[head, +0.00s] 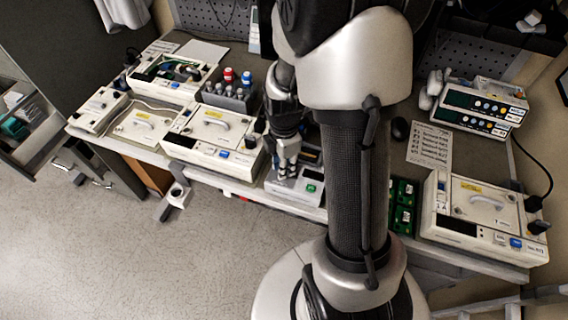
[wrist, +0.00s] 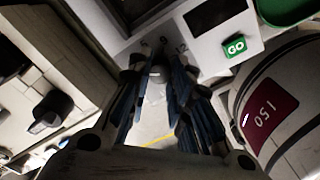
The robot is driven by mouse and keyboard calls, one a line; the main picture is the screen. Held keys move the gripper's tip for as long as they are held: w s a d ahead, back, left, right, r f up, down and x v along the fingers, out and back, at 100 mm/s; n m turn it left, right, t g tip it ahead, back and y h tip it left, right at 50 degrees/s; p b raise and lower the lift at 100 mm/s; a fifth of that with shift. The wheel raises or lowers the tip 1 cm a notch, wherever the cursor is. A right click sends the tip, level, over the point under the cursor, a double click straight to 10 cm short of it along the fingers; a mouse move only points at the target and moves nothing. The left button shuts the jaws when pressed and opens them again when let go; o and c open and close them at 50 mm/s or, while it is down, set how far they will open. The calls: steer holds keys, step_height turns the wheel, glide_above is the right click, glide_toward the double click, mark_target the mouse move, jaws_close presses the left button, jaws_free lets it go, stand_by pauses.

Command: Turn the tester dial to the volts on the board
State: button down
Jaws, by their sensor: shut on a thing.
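The tester (head: 285,187) is a light grey box with a green GO button (head: 311,188) at the bench's front edge. In the head view, my gripper (head: 288,165) is down on the tester. I cannot tell which board gives the volts.
Green circuit boards (head: 403,207) lie to the right, partly behind my column. Another pump (head: 485,215) and a printed sheet (head: 430,145) are farther right. Floor is clear at front left.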

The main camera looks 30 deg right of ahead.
steer(key=m, duration=0.4)
steer(key=shift+m, duration=0.3)
steer(key=m, duration=0.6)
steer(key=c, duration=1.6)
jaws_free()
steer(key=shift+o, duration=0.2)
steer(key=shift+r, duration=0.1)
step_height(320, 180, up, 7)
steer(key=p, duration=0.6)
steer(key=shift+c, duration=0.2)
